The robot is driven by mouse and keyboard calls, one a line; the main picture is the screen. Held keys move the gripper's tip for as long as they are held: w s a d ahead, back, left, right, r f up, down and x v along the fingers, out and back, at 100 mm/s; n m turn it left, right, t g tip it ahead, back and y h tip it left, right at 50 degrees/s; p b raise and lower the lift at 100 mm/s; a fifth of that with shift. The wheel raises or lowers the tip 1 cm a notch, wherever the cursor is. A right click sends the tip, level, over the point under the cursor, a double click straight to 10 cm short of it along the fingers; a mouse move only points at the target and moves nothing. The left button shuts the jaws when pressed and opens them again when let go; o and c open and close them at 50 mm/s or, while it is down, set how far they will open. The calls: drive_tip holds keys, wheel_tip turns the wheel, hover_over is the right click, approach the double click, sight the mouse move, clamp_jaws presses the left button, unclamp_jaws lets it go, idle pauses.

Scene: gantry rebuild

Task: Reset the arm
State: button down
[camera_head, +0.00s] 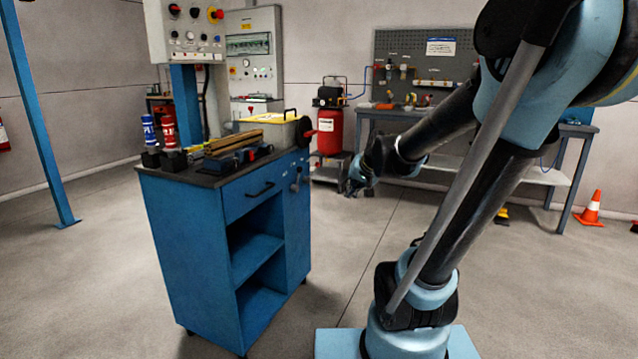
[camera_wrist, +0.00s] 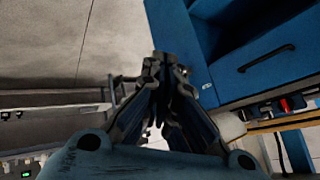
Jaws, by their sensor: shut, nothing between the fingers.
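My gripper (camera_head: 354,188) is small in the head view, at the end of my arm, to the right of the blue cabinet and apart from it. In the wrist view my gripper (camera_wrist: 164,66) points up the picture, its fingers together with nothing between them.
The blue cabinet (camera_head: 190,250) bears a vise (camera_head: 238,158), spray cans and a yellow-topped box. A red compressor (camera_head: 330,130), a workbench (camera_head: 545,175) and an orange cone (camera_head: 591,208) stand behind. A blue post (camera_head: 38,115) stands left. Floor between cabinet and workbench is clear.

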drive_tip(key=s+d+f+g+h, duration=0.1)
drive_tip(key=s+d+f+g, duration=0.1)
drive_tip(key=s, duration=0.6)
drive_tip(key=s+d+f+n+g+h, duration=0.1)
drive_tip(key=s+d+f, duration=0.2)
drive_tip(key=s+f, duration=0.2)
drive_tip(key=s+d+f+n+g+h, duration=0.1)
drive_tip(key=s+d+f+g, duration=0.1)
drive_tip(key=s, duration=1)
drive_tip(key=shift+d+f+g, duration=0.3)
drive_tip(key=shift+d+f, duration=0.5)
drive_tip(key=shift+f, duration=0.05)
